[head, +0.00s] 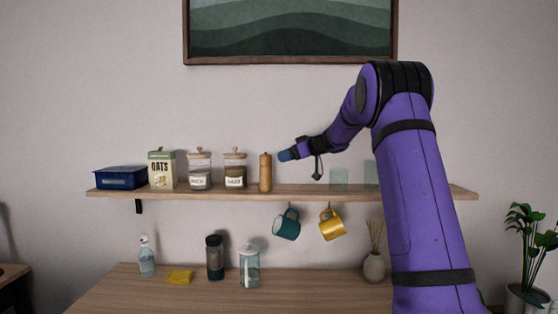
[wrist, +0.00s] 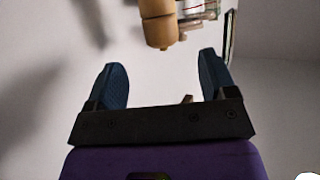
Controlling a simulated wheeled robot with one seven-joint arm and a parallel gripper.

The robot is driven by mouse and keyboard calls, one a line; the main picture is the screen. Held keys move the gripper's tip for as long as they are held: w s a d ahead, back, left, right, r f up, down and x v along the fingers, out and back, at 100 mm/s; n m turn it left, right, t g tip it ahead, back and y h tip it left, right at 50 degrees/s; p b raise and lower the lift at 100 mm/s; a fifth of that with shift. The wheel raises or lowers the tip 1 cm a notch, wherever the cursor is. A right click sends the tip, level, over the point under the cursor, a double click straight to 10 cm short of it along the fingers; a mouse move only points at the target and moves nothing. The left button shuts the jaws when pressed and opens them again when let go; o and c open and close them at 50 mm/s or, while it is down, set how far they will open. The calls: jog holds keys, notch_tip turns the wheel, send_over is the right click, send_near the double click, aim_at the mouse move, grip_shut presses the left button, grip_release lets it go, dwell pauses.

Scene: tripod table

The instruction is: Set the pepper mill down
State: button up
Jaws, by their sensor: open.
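The pepper mill (head: 265,173) is a tan wooden cylinder with a small knob, standing upright on the wall shelf (head: 300,190), just right of the jars. My gripper (head: 284,155) is to the right of the mill near its upper part, apart from it by a small gap. In the wrist view the mill (wrist: 158,22) shows beyond the fingertips, and my gripper (wrist: 163,75) is open with nothing between its two blue fingers. The mill's lower end is out of that view.
Left of the mill stand two labelled jars (head: 235,170), an oats box (head: 162,170) and a blue box (head: 121,178). Clear glasses (head: 339,179) stand to the right. Teal (head: 286,226) and yellow (head: 331,226) mugs hang below. The shelf between mill and glasses is clear.

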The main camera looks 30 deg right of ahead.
jog(key=s+a+r+m+t+h, duration=0.2)
jog(key=s+a+r+t+h, duration=0.3)
jog(key=r, duration=0.5)
jog(key=s+a+r+m+g+h, duration=0.2)
jog(key=s+a+m+h, duration=0.3)
jog(key=s, duration=0.5)
jog(key=s+a+f+g+y, duration=0.1)
jog(key=s+a+f+g, duration=0.2)
jog(key=s, duration=0.8)
jog(key=s+a+f+g+y, duration=0.1)
jog(key=s+a+f+g, duration=0.2)
jog(key=s+a+f, duration=0.5)
jog(key=s+a+f+n+g+y, duration=0.1)
jog(key=s+a+f+g, duration=0.3)
jog(key=s+f, duration=0.4)
jog(key=s+a, duration=0.1)
jog(key=s, duration=0.6)
jog(key=shift+a, duration=0.2)
